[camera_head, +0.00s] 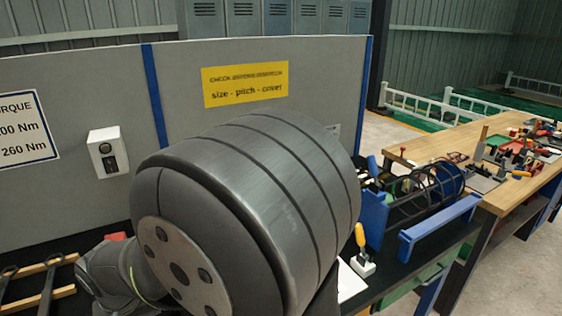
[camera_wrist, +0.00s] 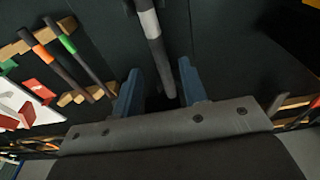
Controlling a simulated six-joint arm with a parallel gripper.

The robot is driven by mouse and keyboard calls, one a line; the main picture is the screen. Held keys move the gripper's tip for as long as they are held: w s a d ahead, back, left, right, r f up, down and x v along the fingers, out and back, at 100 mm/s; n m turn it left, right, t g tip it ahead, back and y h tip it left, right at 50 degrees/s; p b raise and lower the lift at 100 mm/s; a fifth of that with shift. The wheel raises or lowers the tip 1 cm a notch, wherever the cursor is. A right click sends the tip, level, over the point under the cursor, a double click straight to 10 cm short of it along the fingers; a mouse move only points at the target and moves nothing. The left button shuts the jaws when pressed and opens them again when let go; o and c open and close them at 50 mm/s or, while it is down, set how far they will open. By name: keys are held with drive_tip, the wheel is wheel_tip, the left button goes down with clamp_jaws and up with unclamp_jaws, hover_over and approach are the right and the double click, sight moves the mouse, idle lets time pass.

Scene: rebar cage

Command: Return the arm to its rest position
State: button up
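In the wrist view, my gripper (camera_wrist: 159,68) has two blue fingers standing apart with a gap between them. A dark bar with a white band (camera_wrist: 150,23) runs down the picture between the fingers, with space on both sides; I cannot tell how far below them it lies. In the head view, my own grey arm link fills the middle and hides my gripper. The rebar cage (camera_head: 413,194), dark rods with blue end pieces, lies to the right of my arm, partly hidden by it.
Two dark bars, one with an orange band (camera_wrist: 46,54) and one with a green band (camera_wrist: 75,52), lie on wooden rests. A yellow-handled clamp (camera_head: 361,262) stands near the cage. A grey partition (camera_head: 80,90) stands behind. A wooden workbench (camera_head: 440,146) with tools is at right.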

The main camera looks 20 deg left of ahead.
drive_tip(key=w+a+r+m, duration=0.1)
drive_tip(key=w+a+r, duration=0.25)
drive_tip(key=r, duration=0.45)
drive_tip(key=w+a+r, duration=0.3)
drive_tip(key=w+r, duration=0.1)
drive_tip(key=r, duration=0.3)
drive_tip(key=w+d+r+m, duration=0.2)
drive_tip(key=w+d+r, duration=0.1)
drive_tip(key=w+d, duration=0.8)
drive_tip(key=w+d+r+m, duration=0.1)
drive_tip(key=w+d+r, duration=0.2)
drive_tip(key=w+d, duration=0.9)
drive_tip(key=shift+w+r+m+h, duration=0.3)
drive_tip(key=shift+w+r+m, duration=0.1)
drive_tip(key=shift+w, duration=3.45)
drive_tip(key=shift+o, duration=0.4)
